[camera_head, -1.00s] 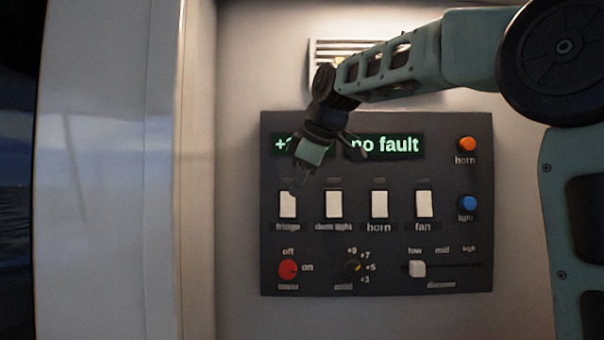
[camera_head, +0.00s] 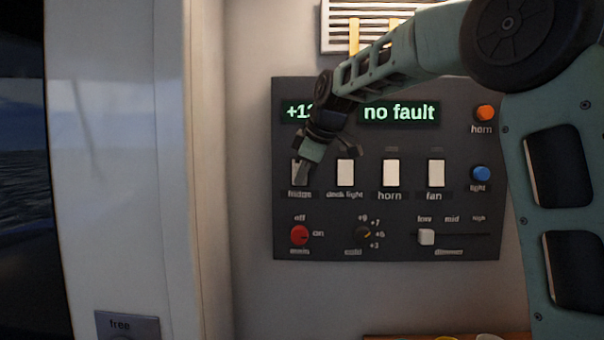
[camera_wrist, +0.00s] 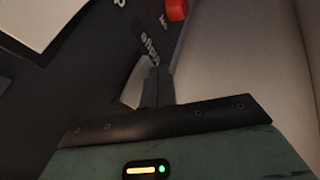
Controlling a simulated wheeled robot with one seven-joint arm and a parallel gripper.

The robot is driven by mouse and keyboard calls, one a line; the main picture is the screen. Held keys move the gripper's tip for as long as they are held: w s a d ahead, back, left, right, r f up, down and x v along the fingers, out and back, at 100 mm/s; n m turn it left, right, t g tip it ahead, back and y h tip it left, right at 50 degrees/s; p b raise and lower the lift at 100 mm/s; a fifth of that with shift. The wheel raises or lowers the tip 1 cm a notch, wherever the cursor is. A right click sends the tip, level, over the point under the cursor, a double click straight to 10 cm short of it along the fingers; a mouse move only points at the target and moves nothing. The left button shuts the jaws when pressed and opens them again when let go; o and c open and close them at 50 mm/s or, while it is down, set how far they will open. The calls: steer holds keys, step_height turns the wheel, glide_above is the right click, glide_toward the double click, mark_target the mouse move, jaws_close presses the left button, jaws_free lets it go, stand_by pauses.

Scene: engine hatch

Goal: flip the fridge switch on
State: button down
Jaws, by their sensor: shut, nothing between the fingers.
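The fridge switch is a white rocker (camera_head: 296,171) at the left end of a row on the dark control panel (camera_head: 385,251). Its label sits just below it. My gripper (camera_head: 304,176) is shut and empty, with its fingertips in front of the switch and covering part of it. In the wrist view the closed fingers (camera_wrist: 157,75) point at the panel beside the fridge label, and a pale sliver of the switch (camera_wrist: 134,90) shows to their left. I cannot tell whether the fingertips touch it, or which way it is tipped.
Beside it are the deck light (camera_head: 345,173), horn (camera_head: 391,173) and fan (camera_head: 436,173) rockers. Below are a red main knob (camera_head: 300,236), a small dial (camera_head: 363,233) and a dimmer slider (camera_head: 427,237). A display (camera_head: 399,112) reads "no fault". A pale wall edge (camera_head: 185,170) stands left.

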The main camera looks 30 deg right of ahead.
steer(key=shift+w+d+f+t+b, duration=0.1)
steer(key=shift+w+d+t+b, duration=0.15)
steer(key=shift+b, duration=0.65)
steer(key=shift+a, duration=0.1)
